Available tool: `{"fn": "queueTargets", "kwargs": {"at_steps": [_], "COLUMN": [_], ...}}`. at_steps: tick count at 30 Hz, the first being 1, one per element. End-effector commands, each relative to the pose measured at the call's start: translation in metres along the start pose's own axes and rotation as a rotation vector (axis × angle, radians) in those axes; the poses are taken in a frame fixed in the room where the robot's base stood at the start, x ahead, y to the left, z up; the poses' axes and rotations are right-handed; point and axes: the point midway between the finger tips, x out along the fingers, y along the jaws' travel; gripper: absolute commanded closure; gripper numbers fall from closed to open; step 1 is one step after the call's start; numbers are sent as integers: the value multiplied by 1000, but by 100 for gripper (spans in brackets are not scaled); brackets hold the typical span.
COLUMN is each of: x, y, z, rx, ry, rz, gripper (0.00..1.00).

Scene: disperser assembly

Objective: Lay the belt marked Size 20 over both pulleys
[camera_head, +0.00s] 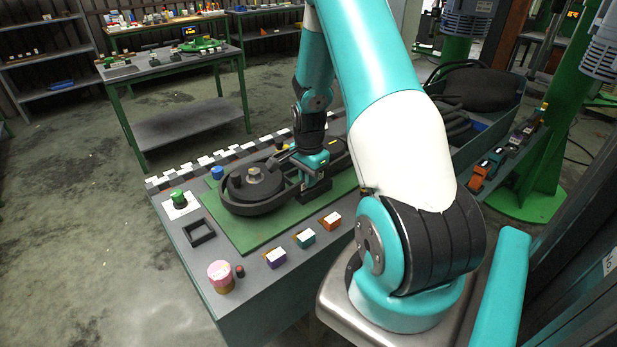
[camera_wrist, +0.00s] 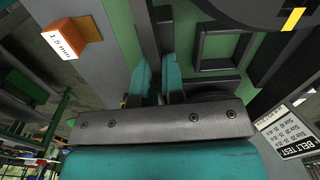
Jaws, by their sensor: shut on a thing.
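The left pulley (camera_head: 258,180) is a dark disc with a hub on a green plate (camera_head: 250,236). A dark belt (camera_head: 262,208) curves around its near side and runs right toward my gripper (camera_head: 316,186). My gripper is low over the plate, between the left pulley and a second dark disc (camera_head: 338,146), mostly hidden behind my arm. In the wrist view, the teal fingers (camera_wrist: 160,82) are shut on a dark strip (camera_wrist: 150,42), apparently the belt. A dark disc with a yellow mark (camera_wrist: 292,19) fills the top right there. I cannot read any size marking on the belt.
Purple (camera_head: 275,258), teal (camera_head: 305,239) and orange (camera_head: 331,222) blocks line the bench's near edge. A pink cylinder (camera_head: 220,275) and a black square frame (camera_head: 198,232) are at the left. A bin (camera_head: 500,127) with dark belts stands right. A "BELT TEST" sign (camera_wrist: 288,130) shows too.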

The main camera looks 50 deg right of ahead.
Motion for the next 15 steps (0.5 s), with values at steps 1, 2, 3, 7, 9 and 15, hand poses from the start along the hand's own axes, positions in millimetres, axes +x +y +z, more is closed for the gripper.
{"fn": "queueTargets", "kwargs": {"at_steps": [1, 2, 3, 7, 9, 15], "x": [0, 0, 0, 0, 0, -4], "y": [0, 0, 0, 0, 0, 0], "z": [0, 0, 0, 0, 0, 0], "rx": [0, 0, 0, 0, 0, 0], "ry": [0, 0, 0, 0, 0, 0], "rz": [-1, -1, -1, 0, 0, 0], "gripper": [88, 81, 72, 61, 61, 61]}}
